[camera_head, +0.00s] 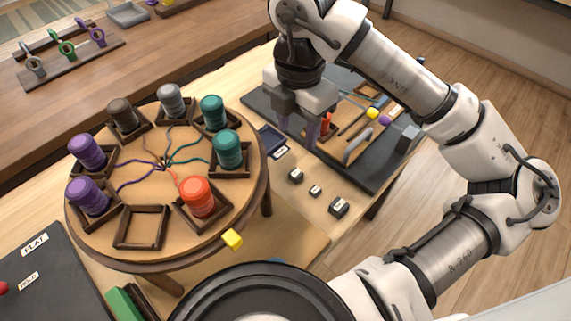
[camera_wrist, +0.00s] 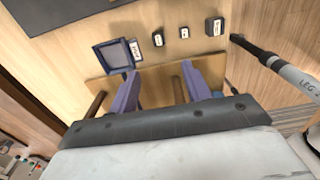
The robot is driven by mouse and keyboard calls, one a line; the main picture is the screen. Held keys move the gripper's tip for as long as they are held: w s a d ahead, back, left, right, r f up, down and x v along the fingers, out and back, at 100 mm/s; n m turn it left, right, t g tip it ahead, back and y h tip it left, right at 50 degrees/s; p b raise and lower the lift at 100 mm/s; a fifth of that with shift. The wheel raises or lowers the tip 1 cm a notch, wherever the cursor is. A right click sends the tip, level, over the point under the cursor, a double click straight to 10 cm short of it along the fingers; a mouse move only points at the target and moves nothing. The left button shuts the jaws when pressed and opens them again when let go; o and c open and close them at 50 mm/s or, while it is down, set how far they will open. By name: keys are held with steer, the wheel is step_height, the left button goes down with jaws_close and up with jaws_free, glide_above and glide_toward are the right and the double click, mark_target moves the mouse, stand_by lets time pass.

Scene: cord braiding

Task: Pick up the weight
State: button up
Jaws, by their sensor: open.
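Three small dark weights with white labels stand in a row on the wooden table: one nearest the tray (camera_head: 296,175), a smaller middle one (camera_head: 315,190), and a larger one (camera_head: 338,206). The wrist view also shows the row, with the tray-side weight (camera_wrist: 158,40), the middle weight (camera_wrist: 184,32) and the larger weight (camera_wrist: 214,27). Which weight is meant, I cannot tell. My gripper (camera_head: 308,132) is above the table, behind the weights in the head view. Its two purple fingers (camera_wrist: 160,80) are apart, with nothing between them. It is clear of all the weights.
A small dark blue tray (camera_head: 272,139) lies beside the weights and shows in the wrist view (camera_wrist: 113,56). The round braiding stand (camera_head: 120,190) with several coloured bobbins is at left. A dark mat (camera_head: 365,178) with parts lies behind.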

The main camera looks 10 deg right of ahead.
glide_above(295, 174)
steer(key=f, duration=0.7)
steer(key=shift+s+f, duration=0.1)
steer(key=shift+s, duration=0.1)
steer(key=shift+w+f+p, duration=0.15)
steer(key=shift+f+p, duration=0.25)
steer(key=shift+f, duration=1.2)
steer(key=shift+w+f+p, duration=0.1)
steer(key=shift+f+p, duration=0.3)
steer(key=shift+f, duration=1.15)
steer(key=shift+c, duration=0.5)
jaws_close()
